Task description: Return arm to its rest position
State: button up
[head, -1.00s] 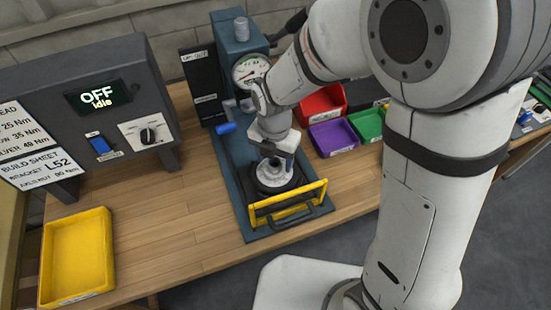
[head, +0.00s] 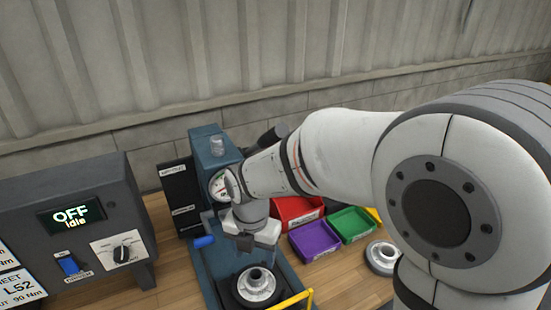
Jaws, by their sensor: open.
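My white arm reaches in from the right of the head view. My gripper (head: 258,240) is above the press base and a little behind the round metal part (head: 256,284). It looks empty and apart from that part. The round part sits on a dark holder on the blue press (head: 212,270), below the gripper. The arm hides part of the press's dial gauge (head: 219,184).
A control box (head: 70,220) at left reads "OFF Idle". Red (head: 297,211), purple (head: 313,240) and green (head: 351,223) bins stand behind right. Another round metal part (head: 383,257) lies on the wooden bench. A yellow guard bar (head: 292,300) is at the press front.

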jog(key=s+d+r+m+t, duration=0.1)
jog(key=s+d+r+m, duration=0.1)
jog(key=d+m, duration=0.6)
jog(key=s+d+r+m+t, duration=0.1)
jog(key=s+d+r+m, duration=0.2)
jog(key=d+m, duration=0.5)
jog(key=s+d+r+m+t, duration=0.1)
jog(key=d+m, duration=0.6)
jog(key=m, duration=1)
jog(key=shift+s+d+r, duration=0.4)
jog(key=shift+s+r, duration=0.35)
jog(key=shift+r, duration=0.25)
